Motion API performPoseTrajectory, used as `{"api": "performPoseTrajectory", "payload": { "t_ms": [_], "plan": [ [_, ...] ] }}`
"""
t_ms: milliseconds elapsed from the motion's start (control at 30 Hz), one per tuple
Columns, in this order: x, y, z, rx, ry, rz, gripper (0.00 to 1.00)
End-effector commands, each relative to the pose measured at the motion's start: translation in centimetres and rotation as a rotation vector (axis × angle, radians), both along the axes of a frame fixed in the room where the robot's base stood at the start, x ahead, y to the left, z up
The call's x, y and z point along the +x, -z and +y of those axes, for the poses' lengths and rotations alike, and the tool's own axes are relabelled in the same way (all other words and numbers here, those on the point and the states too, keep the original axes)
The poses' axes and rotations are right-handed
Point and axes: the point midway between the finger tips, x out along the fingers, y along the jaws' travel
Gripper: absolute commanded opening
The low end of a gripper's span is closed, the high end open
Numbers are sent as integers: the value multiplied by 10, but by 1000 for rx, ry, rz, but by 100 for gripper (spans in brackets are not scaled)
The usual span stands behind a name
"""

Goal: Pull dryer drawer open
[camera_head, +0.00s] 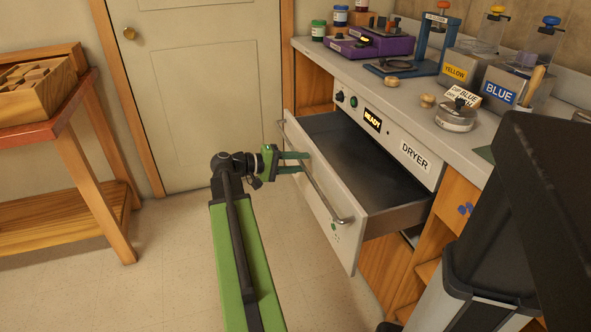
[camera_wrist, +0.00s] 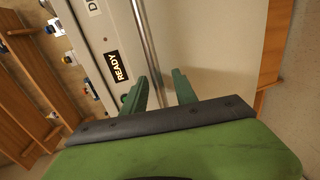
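The dryer drawer (camera_head: 330,205) is pulled out, with its dark, empty-looking inside (camera_head: 362,158) in view. A metal bar handle (camera_head: 327,190) runs along its pale front. My gripper (camera_head: 292,163) is at the far-left part of this handle, fingers pointing at the drawer front. In the wrist view the bar (camera_wrist: 146,38) runs between the two green fingers of my gripper (camera_wrist: 160,92). The fingers stand apart, with a gap between the bar and the right finger. The dryer panel carries a lit READY display (camera_head: 372,119), also seen in the wrist view (camera_wrist: 117,67).
The counter (camera_head: 400,92) above the drawer holds jars, a purple device (camera_head: 370,45) and blue and yellow containers. A wooden table (camera_head: 85,125) stands at left, a closed door (camera_head: 190,90) behind. A dark bin (camera_head: 500,230) is at right. Floor (camera_head: 150,270) at left is clear.

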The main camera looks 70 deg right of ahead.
Motion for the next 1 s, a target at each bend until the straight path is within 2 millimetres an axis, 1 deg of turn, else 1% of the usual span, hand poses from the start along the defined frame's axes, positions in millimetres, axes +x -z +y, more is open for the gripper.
{"api": "performPoseTrajectory", "payload": {
  "t_ms": [167,267,367,500,700,833,1000],
  "plan": [
    [2,-2,1,-1,-2,1,34],
    [12,-5,8,-1,-3,0,34],
    [30,-11,22,-2,-6,0,34],
    [62,-19,47,-1,-6,1,34],
    [103,-29,81,-1,-4,0,34],
    [121,-33,96,-1,-4,0,34],
    [132,-35,106,0,-2,0,34]
  ]
}}
